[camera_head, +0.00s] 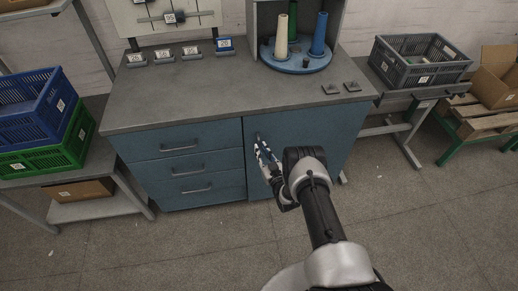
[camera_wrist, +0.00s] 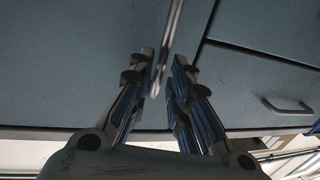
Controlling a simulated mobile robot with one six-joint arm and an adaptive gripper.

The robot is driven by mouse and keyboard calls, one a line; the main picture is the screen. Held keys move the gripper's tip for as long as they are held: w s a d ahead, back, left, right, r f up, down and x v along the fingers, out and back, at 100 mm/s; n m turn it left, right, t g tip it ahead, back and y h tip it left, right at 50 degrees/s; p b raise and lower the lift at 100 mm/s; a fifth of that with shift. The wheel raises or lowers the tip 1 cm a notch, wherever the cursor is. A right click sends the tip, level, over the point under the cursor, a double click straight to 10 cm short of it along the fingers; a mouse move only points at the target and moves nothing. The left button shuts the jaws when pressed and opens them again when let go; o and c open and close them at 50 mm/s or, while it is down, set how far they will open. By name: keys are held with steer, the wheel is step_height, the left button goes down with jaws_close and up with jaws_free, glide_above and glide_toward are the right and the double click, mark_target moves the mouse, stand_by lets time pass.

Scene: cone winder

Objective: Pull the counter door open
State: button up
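The counter door (camera_head: 310,145) is the blue panel at the right of the counter front, and it looks shut. Its slim vertical metal handle (camera_wrist: 174,35) shows in the wrist view, running down between my fingertips. In the head view the handle's top (camera_head: 258,134) shows just above my gripper (camera_head: 263,150), which hides the rest. In the wrist view my gripper (camera_wrist: 163,65) has its fingers apart, one on each side of the handle. The handle lies nearer the left finger; whether it touches is not clear.
Drawers (camera_head: 180,165) with bar handles are left of the door. On the grey countertop (camera_head: 215,95) stand a round blue cone holder (camera_head: 297,64) and small labelled blocks. A side table with a grey crate (camera_head: 420,60) stands right, blue (camera_head: 35,105) and green crates left. The floor in front is clear.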

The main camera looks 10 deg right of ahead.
mark_target(259, 145)
steer(key=shift+w+a+b, duration=0.15)
steer(key=shift+w+b, duration=0.05)
steer(key=shift+w, duration=0.6)
steer(key=shift+w+a+b, duration=0.15)
steer(key=shift+w+b, duration=0.05)
steer(key=shift+w, duration=0.6)
jaws_close()
